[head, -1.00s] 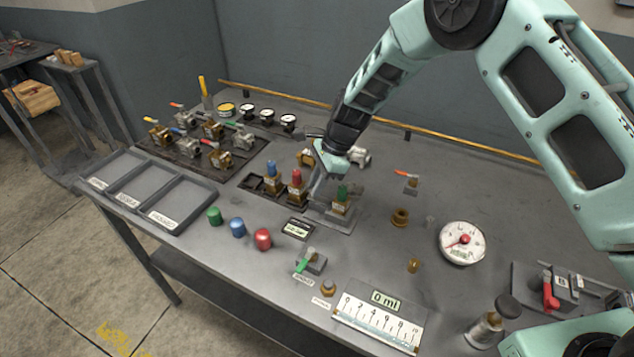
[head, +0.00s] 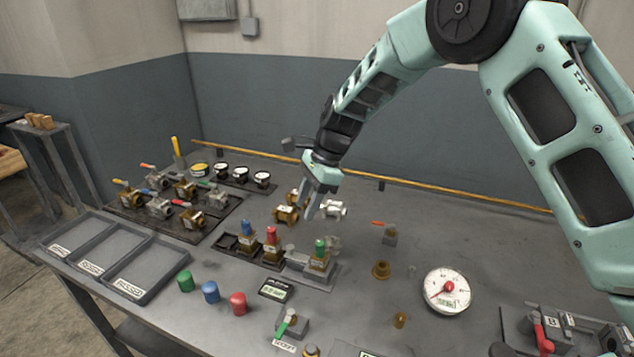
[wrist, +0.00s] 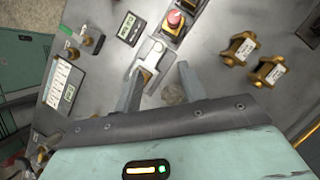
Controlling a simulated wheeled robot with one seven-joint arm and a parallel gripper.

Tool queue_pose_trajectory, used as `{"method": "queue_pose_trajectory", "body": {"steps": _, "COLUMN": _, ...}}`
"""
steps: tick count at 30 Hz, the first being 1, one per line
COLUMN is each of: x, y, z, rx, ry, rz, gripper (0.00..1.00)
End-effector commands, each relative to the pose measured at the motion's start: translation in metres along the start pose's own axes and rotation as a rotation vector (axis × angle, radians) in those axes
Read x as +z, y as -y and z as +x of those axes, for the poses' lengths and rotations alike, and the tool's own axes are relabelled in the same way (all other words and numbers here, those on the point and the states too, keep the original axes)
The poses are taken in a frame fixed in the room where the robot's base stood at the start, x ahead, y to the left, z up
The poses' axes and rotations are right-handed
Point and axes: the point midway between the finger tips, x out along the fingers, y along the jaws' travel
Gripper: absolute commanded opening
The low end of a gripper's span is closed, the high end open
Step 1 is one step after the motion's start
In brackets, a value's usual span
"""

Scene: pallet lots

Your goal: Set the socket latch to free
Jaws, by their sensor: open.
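My gripper (head: 312,212) is open and empty, held above the bench behind a green-capped valve (head: 319,247) on a grey plate (head: 322,281). In the wrist view its two fingers (wrist: 160,72) point down over a grey plate (wrist: 153,48) with a pale bracket, and the left finger covers part of it. A small block with a green lever (head: 286,323) stands nearer the front edge, with a white label before it. The labels are too small to read surely, so I cannot tell which part is the socket latch or its setting.
A red-capped valve (head: 271,237) and a blue-capped valve (head: 248,231) stand left of the plate. Brass and white fittings (head: 286,214) lie behind. A round gauge (head: 447,291) is at the right. Green, blue and red caps (head: 211,292) lie in front.

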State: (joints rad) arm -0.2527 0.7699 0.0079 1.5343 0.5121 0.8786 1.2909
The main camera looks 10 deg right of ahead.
Motion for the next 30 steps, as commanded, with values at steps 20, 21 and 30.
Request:
{"method": "queue_pose_trajectory", "body": {"steps": 20, "x": 0.0, "y": 0.0, "z": -0.068, "rx": -0.001, "ry": -0.001, "rz": 0.0, "gripper": 0.41}}
{"method": "queue_pose_trajectory", "body": {"steps": 21, "x": 0.0, "y": 0.0, "z": -0.068, "rx": -0.001, "ry": 0.0, "rz": 0.0, "gripper": 0.41}}
{"method": "queue_pose_trajectory", "body": {"steps": 30, "x": 0.031, "y": -0.041, "z": -0.071, "rx": 0.021, "ry": -0.016, "rz": -0.233, "gripper": 0.41}}
